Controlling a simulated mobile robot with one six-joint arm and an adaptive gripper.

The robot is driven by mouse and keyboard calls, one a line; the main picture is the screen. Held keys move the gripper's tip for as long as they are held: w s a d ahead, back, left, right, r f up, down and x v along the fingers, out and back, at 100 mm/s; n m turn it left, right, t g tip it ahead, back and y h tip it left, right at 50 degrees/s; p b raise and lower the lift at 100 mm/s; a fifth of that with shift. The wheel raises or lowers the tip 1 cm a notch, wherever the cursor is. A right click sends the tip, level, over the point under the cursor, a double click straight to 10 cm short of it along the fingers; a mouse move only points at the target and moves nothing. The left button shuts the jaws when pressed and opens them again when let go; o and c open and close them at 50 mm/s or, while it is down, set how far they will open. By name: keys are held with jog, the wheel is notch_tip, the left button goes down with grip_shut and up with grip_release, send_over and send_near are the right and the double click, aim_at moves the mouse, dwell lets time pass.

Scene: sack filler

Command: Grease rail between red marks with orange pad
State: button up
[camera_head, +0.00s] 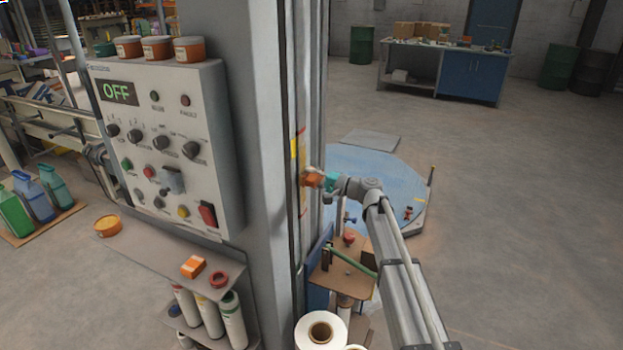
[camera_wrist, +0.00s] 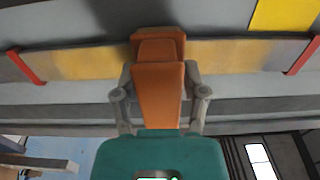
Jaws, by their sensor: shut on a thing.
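My gripper (camera_wrist: 160,95) is shut on the orange pad (camera_wrist: 158,92), one finger on each side. The pad's far end lies over the rail (camera_wrist: 228,55), between two red marks, one at the left (camera_wrist: 26,68) and one at the right (camera_wrist: 302,55). It seems to touch the rail. Yellowish grease shows on the rail on both sides of the pad; the ends near the marks look greyer. In the head view the orange pad (camera_head: 311,180) is at the upright rail (camera_head: 301,150) on the grey column, and my gripper (camera_head: 322,181) is on its right.
A control panel (camera_head: 160,140) reading OFF is on the column's left. A shelf (camera_head: 150,242) below it holds an orange tub (camera_head: 107,226) and an orange block (camera_head: 193,267). A small brown stand (camera_head: 345,275) and a white roll (camera_head: 321,332) are below my arm. A yellow patch (camera_wrist: 287,15) sits beside the rail.

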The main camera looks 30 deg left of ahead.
aim_at(302, 137)
dwell(0.3)
jog(key=shift+r+p, duration=1.7)
jog(key=shift+a, duration=0.1)
jog(key=shift+r+p, duration=1.65)
jog(key=shift+r, duration=0.05)
jog(key=shift+r+p, duration=1.7)
jog(key=shift+r+p, duration=1.7)
jog(key=shift+f, duration=0.2)
